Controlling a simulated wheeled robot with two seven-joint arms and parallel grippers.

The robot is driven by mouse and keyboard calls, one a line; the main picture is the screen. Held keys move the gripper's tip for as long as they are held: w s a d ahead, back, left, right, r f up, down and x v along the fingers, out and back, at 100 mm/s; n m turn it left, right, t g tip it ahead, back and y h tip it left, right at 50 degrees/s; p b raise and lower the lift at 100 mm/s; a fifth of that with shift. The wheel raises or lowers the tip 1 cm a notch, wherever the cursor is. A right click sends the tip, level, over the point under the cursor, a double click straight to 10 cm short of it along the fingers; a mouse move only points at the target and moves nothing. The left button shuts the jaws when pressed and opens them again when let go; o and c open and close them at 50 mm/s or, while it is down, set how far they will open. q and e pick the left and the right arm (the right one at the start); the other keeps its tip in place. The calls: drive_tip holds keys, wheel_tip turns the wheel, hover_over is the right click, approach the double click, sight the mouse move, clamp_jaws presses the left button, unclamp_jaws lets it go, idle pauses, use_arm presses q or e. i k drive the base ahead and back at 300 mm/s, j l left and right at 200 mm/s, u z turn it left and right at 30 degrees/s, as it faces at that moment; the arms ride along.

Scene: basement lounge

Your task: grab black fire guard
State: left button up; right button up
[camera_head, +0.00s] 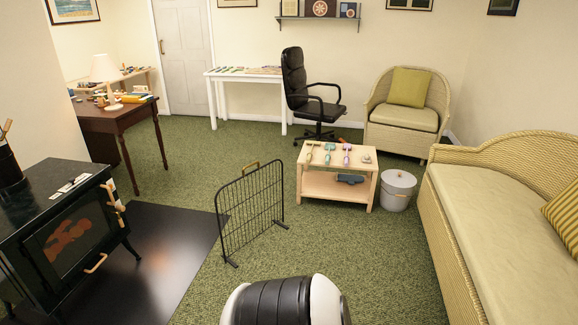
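The black fire guard (250,206) stands upright on the green carpet near the middle of the head view. Neither of my grippers shows in this view.
A black stove (66,235) stands on a dark hearth plate (165,255) at the left. A low wooden table (320,184) with several tools and a grey bin (397,190) are right of the guard. A wicker sofa (480,240) lines the right. Carpet around the guard is clear.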

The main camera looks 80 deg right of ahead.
sight(226, 258)
drive_tip(key=z, duration=2.55)
drive_tip(key=i+j+z, duration=0.1)
drive_tip(key=i, duration=0.45)
drive_tip(key=i+j+z, duration=0.15)
drive_tip(key=i, duration=0.35)
drive_tip(key=i+j+z, duration=0.1)
drive_tip(key=i+j, duration=0.15)
drive_tip(key=i, duration=0.3)
